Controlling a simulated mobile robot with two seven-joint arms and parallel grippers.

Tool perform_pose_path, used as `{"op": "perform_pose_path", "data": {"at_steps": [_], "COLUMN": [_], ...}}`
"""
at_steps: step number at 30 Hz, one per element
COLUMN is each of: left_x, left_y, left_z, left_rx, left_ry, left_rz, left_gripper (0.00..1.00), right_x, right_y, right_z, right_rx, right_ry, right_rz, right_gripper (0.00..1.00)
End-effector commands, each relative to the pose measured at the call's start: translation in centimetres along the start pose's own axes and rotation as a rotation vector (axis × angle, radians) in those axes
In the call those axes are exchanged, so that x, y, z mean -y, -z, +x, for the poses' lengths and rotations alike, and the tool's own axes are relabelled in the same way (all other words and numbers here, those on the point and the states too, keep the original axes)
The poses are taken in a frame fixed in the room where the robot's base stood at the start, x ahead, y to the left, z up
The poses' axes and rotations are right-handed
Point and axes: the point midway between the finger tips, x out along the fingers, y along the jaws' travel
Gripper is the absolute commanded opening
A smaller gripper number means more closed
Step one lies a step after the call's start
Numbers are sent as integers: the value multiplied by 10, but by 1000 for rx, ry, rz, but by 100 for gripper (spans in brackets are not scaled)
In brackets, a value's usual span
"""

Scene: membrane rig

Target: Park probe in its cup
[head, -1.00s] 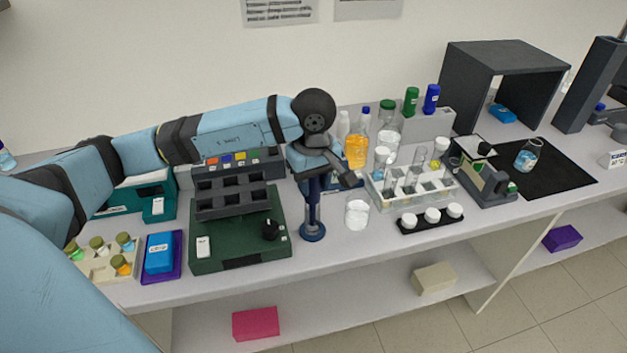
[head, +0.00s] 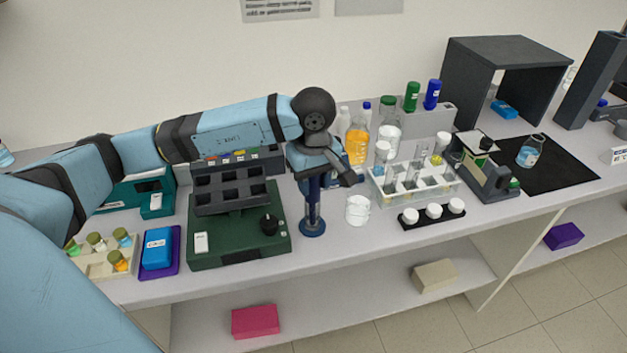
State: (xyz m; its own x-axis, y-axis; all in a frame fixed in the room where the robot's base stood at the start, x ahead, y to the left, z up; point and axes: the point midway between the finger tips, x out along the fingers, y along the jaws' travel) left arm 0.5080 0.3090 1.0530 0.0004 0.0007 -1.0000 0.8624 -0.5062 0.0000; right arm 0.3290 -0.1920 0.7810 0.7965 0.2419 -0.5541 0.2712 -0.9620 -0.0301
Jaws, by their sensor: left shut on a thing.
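A dark blue upright holder (head: 312,225) with a round foot, which looks like the probe's cup, stands just left of the beaker. My wrist covers its top, so I cannot tell whether the probe touches it. My right gripper is not in view.
A green device (head: 240,247) with a black knob stands left of the blue holder. To the right are a clear tube rack (head: 415,187) and a black strip with white caps (head: 433,215). An orange bottle (head: 357,147) stands close behind the gripper. The bench's front edge is near.

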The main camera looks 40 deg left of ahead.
Motion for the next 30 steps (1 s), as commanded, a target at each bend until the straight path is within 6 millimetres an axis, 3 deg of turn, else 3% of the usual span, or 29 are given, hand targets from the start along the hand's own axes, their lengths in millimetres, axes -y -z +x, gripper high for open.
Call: {"op": "perform_pose_path", "data": {"at_steps": [10, 11, 14, 24, 30], "left_x": [0, 0, 0, 0, -1], "left_y": [0, 0, 0, 0, 0], "left_z": [4, 3, 3, 3, -26], "left_rx": [0, 0, 0, 0, -3], "left_ry": [0, 0, 0, 0, -5], "left_rz": [0, 0, 0, 0, 1], "left_gripper": [19, 42, 65, 65, 65], "right_x": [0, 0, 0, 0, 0], "right_y": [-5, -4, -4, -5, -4], "right_z": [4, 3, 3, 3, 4], "right_rx": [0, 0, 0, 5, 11], "right_ry": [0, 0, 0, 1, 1], "right_rz": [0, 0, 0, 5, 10], "right_gripper": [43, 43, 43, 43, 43]}}
